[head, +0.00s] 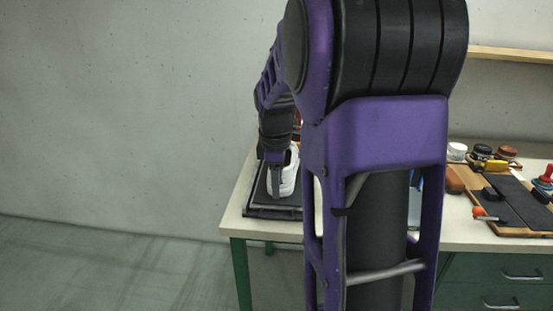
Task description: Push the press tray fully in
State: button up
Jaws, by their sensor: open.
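A flat dark tray (256,203), which looks like the press tray, lies at the left end of the white-topped bench. A white shoe (291,172) stands on it. My gripper (277,194) points down over the tray, just left of and in front of the shoe. It is open, though only one finger shows clearly. I cannot tell whether it touches the shoe or the tray. My own arm hides the tray's right side and whatever stands behind it, so the press and how far in the tray sits are not visible.
The white bench top (238,214) ends just left of the tray. At right lie a wooden board with dark pads (492,205), an orange-tipped tool (480,212), a brown item (454,182) and several small jars (457,151). A wooden shelf (510,54) hangs above. Floor at left is clear.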

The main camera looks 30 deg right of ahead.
notch_tip(320, 180, up, 7)
jog(key=shift+s+a+f+p, duration=0.2)
jog(key=shift+s+a+p, duration=0.15)
jog(key=shift+s+p, duration=0.1)
